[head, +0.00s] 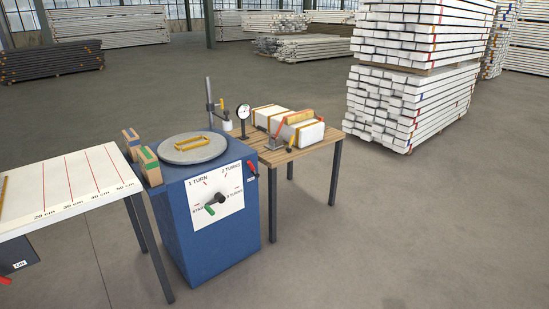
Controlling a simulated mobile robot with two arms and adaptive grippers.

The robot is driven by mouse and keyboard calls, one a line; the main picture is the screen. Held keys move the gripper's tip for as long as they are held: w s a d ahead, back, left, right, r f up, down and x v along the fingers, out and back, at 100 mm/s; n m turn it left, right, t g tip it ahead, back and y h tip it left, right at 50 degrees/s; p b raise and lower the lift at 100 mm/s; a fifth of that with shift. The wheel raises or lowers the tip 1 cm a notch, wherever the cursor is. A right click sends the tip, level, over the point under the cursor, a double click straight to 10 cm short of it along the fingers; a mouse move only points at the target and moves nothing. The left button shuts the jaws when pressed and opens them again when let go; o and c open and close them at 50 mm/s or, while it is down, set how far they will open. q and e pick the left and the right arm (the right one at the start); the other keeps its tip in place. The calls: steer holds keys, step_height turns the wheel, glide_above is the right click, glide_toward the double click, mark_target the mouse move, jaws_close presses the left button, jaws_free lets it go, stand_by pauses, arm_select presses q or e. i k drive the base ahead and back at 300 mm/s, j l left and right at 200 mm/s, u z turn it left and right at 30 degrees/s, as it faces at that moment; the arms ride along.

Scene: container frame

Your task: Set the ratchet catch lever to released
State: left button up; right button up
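A blue cabinet (185,235) stands in the middle with a round grey turntable (193,148) on top. A small red lever (252,168) sits at the cabinet's upper right edge and slants down to the right; it looks like the ratchet catch lever, but no label on it can be read. The white dial plate (232,184) on the front reads START, 1 TURN, 2 TURNS and 3 TURNS. A crank with a green handle (210,210) points down-left, near START. Neither of my grippers shows in the head view.
A white measuring table (75,188) stands left of the cabinet. A wooden table (300,150) on its right bears a white wrapped bundle (290,122) and a dial gauge (243,112). Stacked white beams (410,105) stand behind right. The floor (400,230) at front right is clear.

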mark_target(287, 149)
steer(key=i+z, duration=0.1)
steer(key=i, duration=0.5)
steer(key=i+j+z, duration=0.1)
steer(key=i, duration=0.45)
steer(key=i+l, duration=0.9)
steer(key=i+l+z, duration=0.15)
steer(key=i+l, duration=0.8)
steer(key=i, duration=0.15)
